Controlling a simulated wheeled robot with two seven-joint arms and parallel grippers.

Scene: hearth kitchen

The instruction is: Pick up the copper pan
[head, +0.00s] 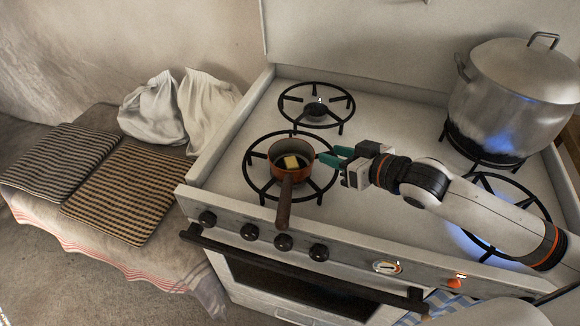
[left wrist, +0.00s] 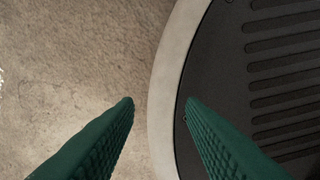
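The copper pan (head: 287,172) sits on the front left burner in the head view. It holds a small yellow block (head: 291,162), and its brown handle (head: 284,204) points toward the stove's front edge. My right gripper (head: 331,157) is just right of the pan, its green fingers pointing left at the rim. The fingers look apart with nothing between them; I cannot tell whether a tip touches the rim. My left gripper (left wrist: 160,103) is open and empty in the left wrist view, over the floor and a dark ribbed round surface. It is out of the head view.
A large lidded steel pot (head: 515,100) stands on the back right burner. Blue flame shows at the front right burner (head: 480,240), under my right arm. The back left burner (head: 316,104) is bare. Checked cushions (head: 128,192) and white sacks (head: 165,112) lie left of the stove.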

